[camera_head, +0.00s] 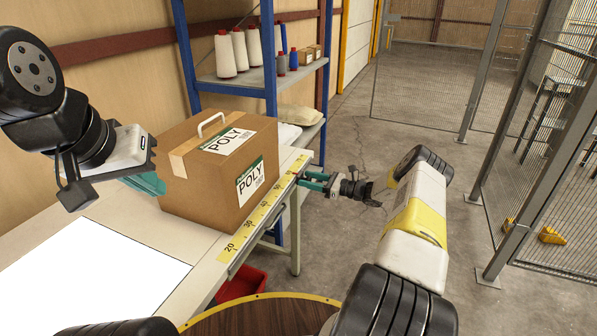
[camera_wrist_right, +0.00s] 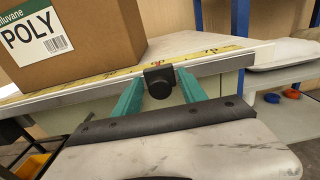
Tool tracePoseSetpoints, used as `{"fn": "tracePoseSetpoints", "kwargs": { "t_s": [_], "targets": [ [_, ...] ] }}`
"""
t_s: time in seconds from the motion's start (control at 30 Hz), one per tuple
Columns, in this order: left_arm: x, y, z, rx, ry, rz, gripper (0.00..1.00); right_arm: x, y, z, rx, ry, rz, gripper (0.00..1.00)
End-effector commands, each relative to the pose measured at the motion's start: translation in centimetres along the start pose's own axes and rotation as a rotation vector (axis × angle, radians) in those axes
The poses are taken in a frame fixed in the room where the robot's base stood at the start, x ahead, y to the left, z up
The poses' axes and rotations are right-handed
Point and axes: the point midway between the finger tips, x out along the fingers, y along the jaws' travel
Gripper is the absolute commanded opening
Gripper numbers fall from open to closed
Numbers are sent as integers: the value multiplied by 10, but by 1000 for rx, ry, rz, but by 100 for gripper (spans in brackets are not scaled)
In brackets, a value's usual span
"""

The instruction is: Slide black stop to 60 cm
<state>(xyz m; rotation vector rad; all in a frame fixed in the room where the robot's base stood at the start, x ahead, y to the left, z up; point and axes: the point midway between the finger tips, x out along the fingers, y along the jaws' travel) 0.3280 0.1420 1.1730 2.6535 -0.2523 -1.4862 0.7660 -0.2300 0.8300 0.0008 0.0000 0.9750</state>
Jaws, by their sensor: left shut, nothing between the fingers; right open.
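The black stop (camera_wrist_right: 157,86), a small block with a round knob, sits on the front edge of the yellow ruler strip (camera_wrist_right: 105,77) in the right wrist view. I cannot make it out in the head view. My right gripper (camera_head: 303,181) is open at the table's edge, toward the ruler's far end. Its teal fingers lie either side of the stop in the wrist view; I cannot tell whether they touch it. The ruler (camera_head: 262,206) shows 20, 30 and higher marks along the edge. My left gripper (camera_head: 152,184) is shut and empty beside the carton's left side.
A cardboard carton (camera_head: 190,190) labelled POLY stands on the table (camera_head: 205,272) behind the ruler. A white sheet (camera_head: 105,262) lies at the left. A blue shelf rack (camera_head: 235,85) with thread cones stands behind. A red bin (camera_head: 240,285) sits below the table.

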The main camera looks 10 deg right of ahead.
Motion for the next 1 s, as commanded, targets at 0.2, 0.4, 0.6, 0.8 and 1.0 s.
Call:
{"fn": "tracePoseSetpoints", "kwargs": {
  "t_s": [0.2,0.4,0.6,0.8,1.0],
  "targets": [
    [0,0,0,0,0,0,0,-1,0,0,0,0,1,49],
    [0,0,0,0,0,0,0,-26,-1,0,-1,1,-2,49],
    [0,0,0,0,0,0,0,-60,-1,0,-1,0,-2,49],
    [0,0,0,0,0,0,0,-77,0,0,0,0,0,49],
    [0,0,0,0,0,0,0,-78,0,0,0,0,1,49]
  ]
}}
